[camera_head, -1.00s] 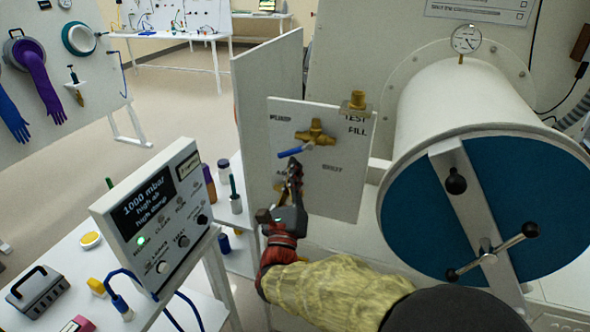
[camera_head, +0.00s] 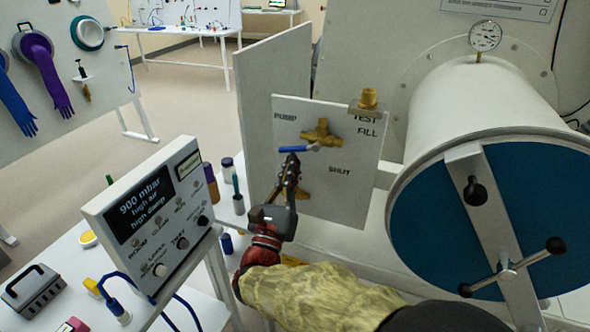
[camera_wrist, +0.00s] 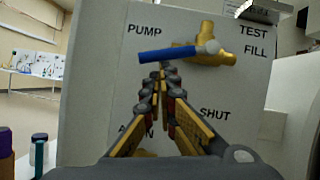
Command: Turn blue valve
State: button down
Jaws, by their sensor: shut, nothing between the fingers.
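The blue valve handle (camera_head: 296,149) sits on a brass valve body (camera_head: 321,134) on a white panel (camera_head: 345,190) marked PUMP, TEST, FILL and SHUT. The handle points left and lies close to level, its left end slightly lower. It shows in the wrist view as a blue bar (camera_wrist: 165,54) on the brass body (camera_wrist: 217,45). My gripper (camera_head: 292,157) is shut and empty, its tips just below the handle. In the wrist view the fingertips (camera_wrist: 161,67) are at the handle's lower edge; I cannot tell whether they touch.
A second brass fitting (camera_head: 304,193) is partly hidden behind my gripper. A control box (camera_head: 150,205) reading 900 mbar stands at the left, near bottles (camera_head: 237,196). A large white cylinder (camera_head: 480,110) with a blue door (camera_head: 450,235) stands close at the right.

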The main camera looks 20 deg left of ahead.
jog(key=shift+a+r+m+h+p, duration=0.45)
jog(key=shift+a+r+m+h, duration=0.15)
jog(key=shift+r+m, duration=0.25)
jog(key=shift+f, duration=0.2)
jog(key=s+f+p, duration=0.1)
jog(key=s+f, duration=0.7)
jog(key=shift+a, duration=0.3)
jog(key=shift+s, duration=0.1)
